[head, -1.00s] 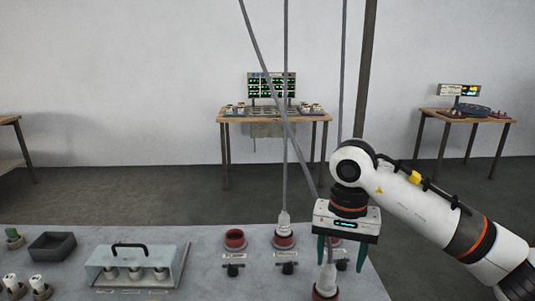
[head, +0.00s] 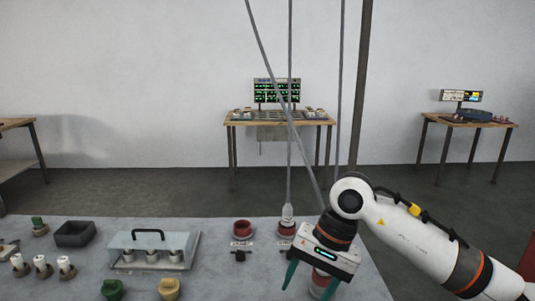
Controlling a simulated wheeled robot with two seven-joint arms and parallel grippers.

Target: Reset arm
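My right gripper (head: 309,284) hangs from the white arm at the lower right, above the grey table. Its two green fingers are spread apart and it looks empty. A red-collared connector (head: 320,283) stands behind and partly between the fingers, partly hidden by them; I cannot tell if they touch it. My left gripper is not in view.
Grey cables rise from the connectors, one from a white plug (head: 287,213) close to my gripper. A red socket (head: 242,229), a clear handled cover (head: 153,250), a dark tray (head: 74,234) and green (head: 113,289) and yellow (head: 169,289) knobs share the table.

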